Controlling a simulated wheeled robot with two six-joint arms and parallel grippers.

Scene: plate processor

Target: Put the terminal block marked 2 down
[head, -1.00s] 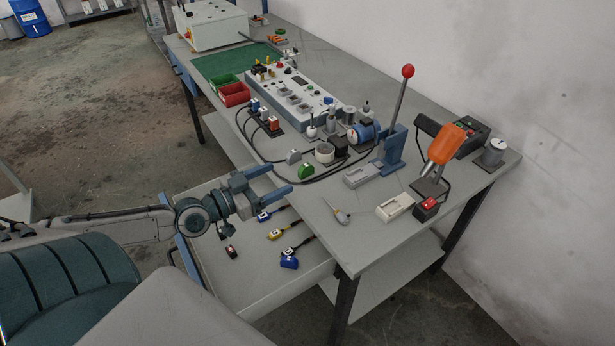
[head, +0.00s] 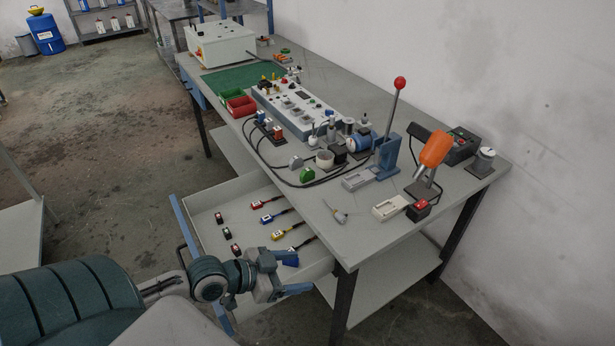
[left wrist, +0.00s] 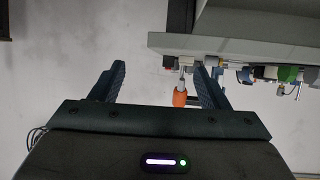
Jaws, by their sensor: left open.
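Small dark blocks with red and white faces lie in a column on the left of the open drawer, an upper one (head: 219,217), a middle one (head: 227,233) and a lower one (head: 235,249). I cannot read any number on them, so I cannot tell which is marked 2. My left gripper (head: 299,272) is open at the drawer's near right part, overlapping a blue piece (head: 290,259) in the picture. In the left wrist view the left gripper (left wrist: 162,80) has spread fingers and nothing visibly held. My right gripper is not in view.
The open drawer (head: 200,200) also holds red, blue and yellow pieces with dark leads. The bench above carries a lever press (head: 390,150), an orange-handled tool (head: 435,149), a white block (head: 390,208) and red and green bins (head: 240,106). The drawer's left part has bare floor.

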